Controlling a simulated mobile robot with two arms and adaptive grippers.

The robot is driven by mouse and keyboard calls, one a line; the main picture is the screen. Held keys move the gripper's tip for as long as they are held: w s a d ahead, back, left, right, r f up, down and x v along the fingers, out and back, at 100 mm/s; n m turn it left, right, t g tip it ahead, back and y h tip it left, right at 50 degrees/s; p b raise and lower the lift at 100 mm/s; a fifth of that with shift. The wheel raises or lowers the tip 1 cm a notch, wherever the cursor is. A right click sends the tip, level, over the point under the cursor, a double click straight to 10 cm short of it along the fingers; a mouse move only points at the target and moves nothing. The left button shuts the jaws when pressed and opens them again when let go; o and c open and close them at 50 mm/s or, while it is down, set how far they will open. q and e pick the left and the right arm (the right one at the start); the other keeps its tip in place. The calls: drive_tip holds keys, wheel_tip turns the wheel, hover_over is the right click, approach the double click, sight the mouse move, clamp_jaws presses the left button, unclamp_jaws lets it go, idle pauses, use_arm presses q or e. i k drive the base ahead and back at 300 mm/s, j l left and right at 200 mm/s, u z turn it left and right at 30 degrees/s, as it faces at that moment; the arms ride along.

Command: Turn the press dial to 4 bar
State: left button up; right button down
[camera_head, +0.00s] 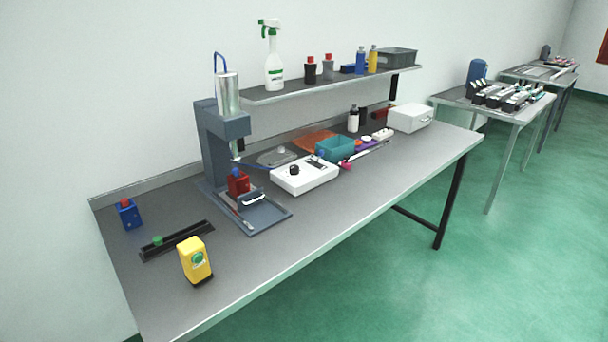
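A dark blue-grey press (208,140) with a metal cylinder on top stands on the left half of the workbench (300,240). A red block (238,184) is under its head on the press base. To its right is a white control box (306,179) with a black round dial (294,170) on its top left. The scale marks and the dial's setting are too small to read. A blue knob or cap shows at the back of the box. Neither of my grippers is in view.
A teal tray (337,149) is just behind the control box. A shelf (330,82) with bottles overhangs the back. The bench front right of the press is clear.

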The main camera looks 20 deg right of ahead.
sight(294, 170)
drive_tip(key=i+l+u, duration=0.1)
drive_tip(key=i+l, duration=0.15)
drive_tip(key=i+l+u, duration=0.1)
drive_tip(key=i+l, duration=0.15)
drive_tip(key=l, duration=0.15)
drive_tip(key=i+l+u, duration=0.1)
drive_tip(key=l, duration=0.3)
drive_tip(key=i+l+u, duration=0.1)
drive_tip(key=i+l, duration=0.2)
